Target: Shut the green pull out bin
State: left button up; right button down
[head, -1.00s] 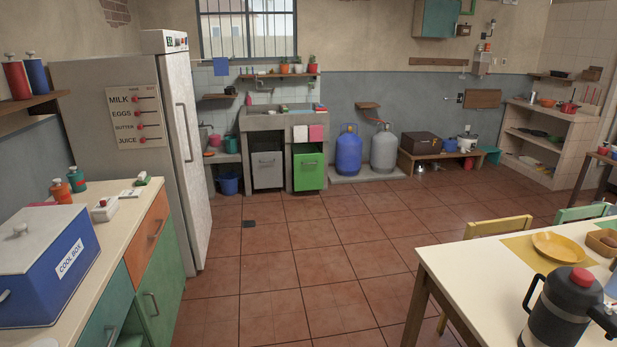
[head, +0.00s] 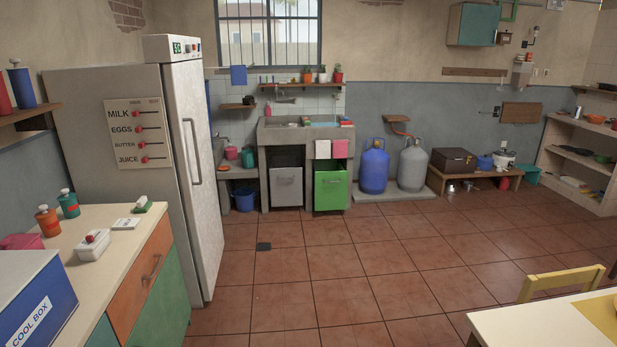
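The green pull out bin (head: 331,188) is under the concrete sink unit (head: 268,136) at the back wall. Its front stands out a little from the unit, and a dark gap shows along its top, so it looks partly pulled out. A handle shows on the upper part of its front. A grey bin (head: 287,187) sits just left of it in the same unit. Neither of my grippers is in view.
A tall fridge (head: 200,165) and a counter (head: 130,235) line the left side. Blue (head: 373,170) and grey (head: 412,167) gas cylinders stand right of the bin. A table (head: 545,325) and a yellow chair (head: 562,281) are at lower right.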

aim_at(330, 180)
jog(key=i, duration=3.8)
jog(key=l+z, duration=0.05)
jog(key=l, duration=0.05)
